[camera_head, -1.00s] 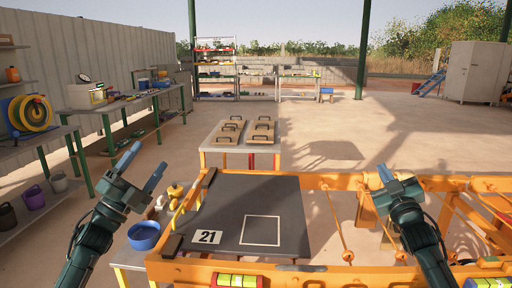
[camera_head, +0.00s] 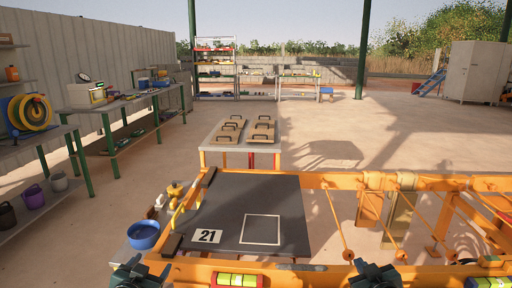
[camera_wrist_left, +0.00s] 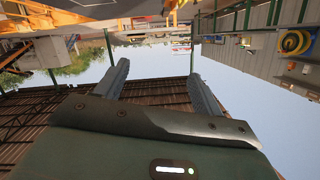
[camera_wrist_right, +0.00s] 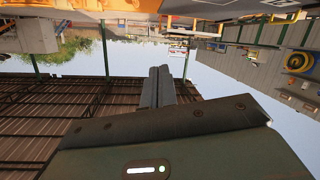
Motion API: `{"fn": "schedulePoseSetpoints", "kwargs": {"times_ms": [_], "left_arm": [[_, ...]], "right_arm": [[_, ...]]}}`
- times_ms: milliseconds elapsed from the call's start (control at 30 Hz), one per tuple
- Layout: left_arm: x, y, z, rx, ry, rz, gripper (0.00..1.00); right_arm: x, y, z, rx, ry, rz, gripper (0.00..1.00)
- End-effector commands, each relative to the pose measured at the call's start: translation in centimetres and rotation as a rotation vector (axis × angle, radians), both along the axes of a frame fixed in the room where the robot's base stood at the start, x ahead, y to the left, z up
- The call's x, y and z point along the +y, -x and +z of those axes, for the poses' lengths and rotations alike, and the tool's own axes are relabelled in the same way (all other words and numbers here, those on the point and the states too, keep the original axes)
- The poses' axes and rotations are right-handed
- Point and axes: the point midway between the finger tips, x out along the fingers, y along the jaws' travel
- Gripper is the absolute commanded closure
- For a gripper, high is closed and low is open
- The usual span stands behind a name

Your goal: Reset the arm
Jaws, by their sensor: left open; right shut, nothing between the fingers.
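My left gripper (camera_head: 140,277) is at the bottom edge of the head view, in front of the orange press frame, with its fingers mostly cut off or hidden. In the left wrist view its two fingers (camera_wrist_left: 158,84) stand wide apart with nothing between them. My right gripper (camera_head: 377,277) is also at the bottom edge of the head view, right of the middle. In the right wrist view its fingers (camera_wrist_right: 158,86) are pressed together and hold nothing. Both wrist views look toward the roof and sky, upside down.
The orange press frame (camera_head: 330,181) holds a dark board (camera_head: 232,202) with a white square and a "21" label. A blue bowl (camera_head: 143,235) stands left of it. A table (camera_head: 240,146) with several handled brown blocks stands behind.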

Motion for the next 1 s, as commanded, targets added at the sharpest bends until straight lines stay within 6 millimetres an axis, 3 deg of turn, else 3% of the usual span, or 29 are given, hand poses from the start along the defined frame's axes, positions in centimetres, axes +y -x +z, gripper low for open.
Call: {"fn": "schedulePoseSetpoints", "kwargs": {"times_ms": [33, 200, 400, 500, 600, 700, 1000], "left_arm": [[-1.6, 2.7, -2.5, 0.042, 0.016, -0.023, 0.32], [-6.7, 12.7, -8.7, 0.174, 0.091, -0.091, 0.32], [-11.1, 23.6, -11.8, 0.309, 0.191, -0.129, 0.32], [-12.3, 27.1, -12.0, 0.352, 0.228, -0.133, 0.32], [-13.0, 29.1, -12.0, 0.377, 0.249, -0.135, 0.32], [-13.2, 29.8, -12.0, 0.386, 0.257, -0.135, 0.32], [-13.2, 29.8, -12.0, 0.387, 0.257, -0.135, 0.32]], "right_arm": [[1.6, 2.7, -2.5, 0.042, -0.016, 0.023, 1.00], [6.7, 12.7, -8.7, 0.174, -0.092, 0.090, 1.00], [11.2, 23.6, -11.8, 0.310, -0.193, 0.129, 1.00], [12.3, 27.1, -12.0, 0.353, -0.230, 0.133, 1.00], [13.0, 29.1, -12.0, 0.377, -0.251, 0.134, 1.00], [13.3, 29.8, -12.0, 0.387, -0.259, 0.135, 1.00], [13.3, 29.8, -12.0, 0.387, -0.259, 0.135, 1.00]]}}
